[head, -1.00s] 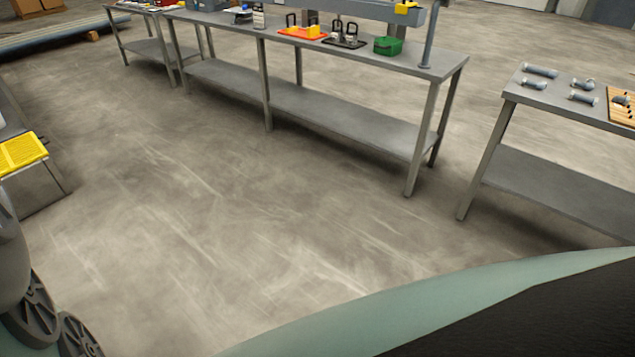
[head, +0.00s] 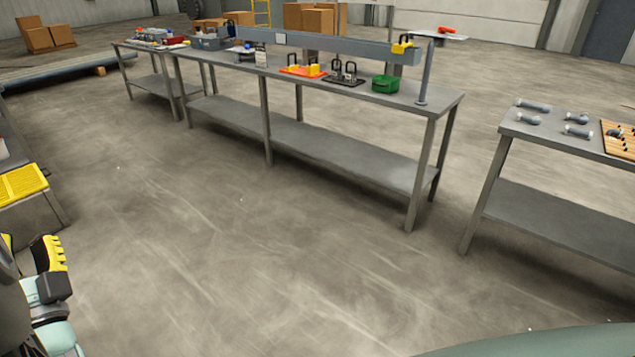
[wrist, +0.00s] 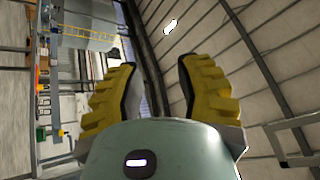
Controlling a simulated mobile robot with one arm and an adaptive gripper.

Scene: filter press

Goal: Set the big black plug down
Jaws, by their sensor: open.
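My gripper (wrist: 157,72) is open in the wrist view, its two yellow ribbed fingers spread with nothing between them. It also shows in the head view (head: 50,268) at the lower left edge, away from the benches. I cannot make out a big black plug in either view. A wooden board (head: 616,146) with small dark pieces lies on the right-hand table, cut off by the picture edge; the pieces are too small to tell apart.
A long grey bench (head: 395,98) bears an orange tray (head: 302,72), a black tray (head: 343,80) and a green box (head: 385,84). The right-hand table (head: 560,135) holds several grey pipe fittings. A yellow grate (head: 22,182) stands at left. The floor (head: 230,250) between is clear.

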